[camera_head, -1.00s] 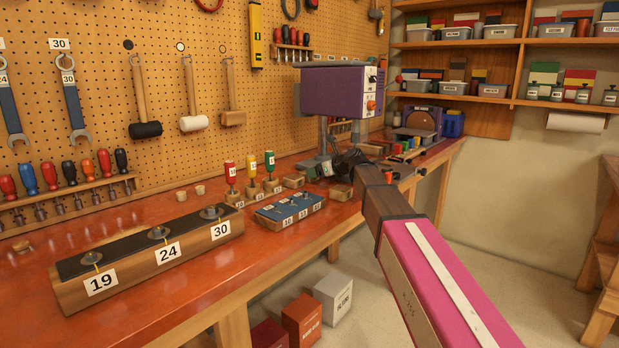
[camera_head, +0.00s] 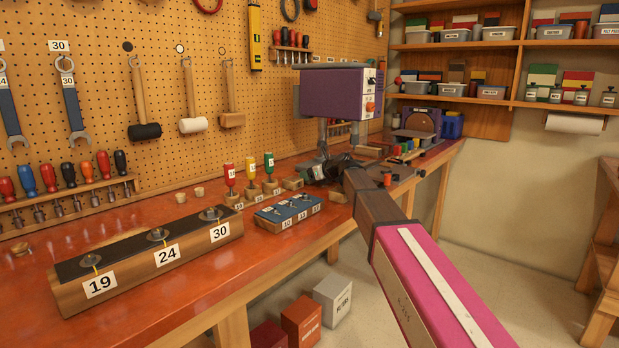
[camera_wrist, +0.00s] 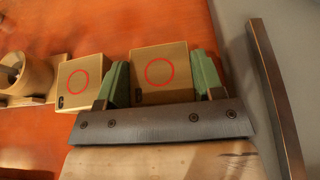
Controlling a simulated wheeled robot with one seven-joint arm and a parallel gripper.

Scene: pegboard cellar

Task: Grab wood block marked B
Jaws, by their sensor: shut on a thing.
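In the wrist view, a pale wood block (camera_wrist: 149,60) with a red circle on its face sits between the green fingers of my gripper (camera_wrist: 163,78). The fingers are shut on its two sides. A similar wood block (camera_wrist: 78,78) with a red circle stands just left of the left finger. In the head view, my gripper (camera_head: 322,170) is low over the bench near the drill press, and the held block is hidden there.
The purple drill press (camera_head: 335,92) stands close behind my gripper. A blue-topped tray (camera_head: 287,210) and small coloured-handled tools (camera_head: 250,168) are left of it. A wooden ring (camera_wrist: 35,76) sits left in the wrist view. The red bench's front edge is near.

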